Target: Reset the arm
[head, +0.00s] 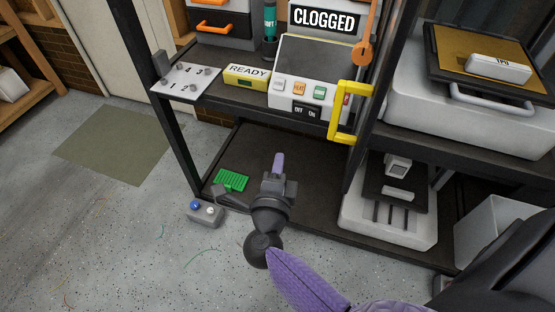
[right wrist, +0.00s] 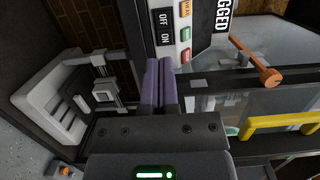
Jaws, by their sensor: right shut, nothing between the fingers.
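My right gripper (head: 278,163) shows in the middle of the head view, with its purple fingers over the dark lower shelf. In the right wrist view its two purple fingers (right wrist: 158,82) lie side by side, shut with nothing between them. In the head view it is below the white control panel (head: 306,98) with the coloured buttons and the off/on switch, and no contact shows. My right arm (head: 300,280) comes up from the bottom edge. My left gripper is in neither view.
A green brush-like block (head: 231,180) and a grey box with two knobs (head: 205,214) are left of the gripper. A yellow handle (head: 345,112) juts from the rack at right. A white printer (head: 390,215) stands on the lower right. Open floor (head: 120,230) lies at left.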

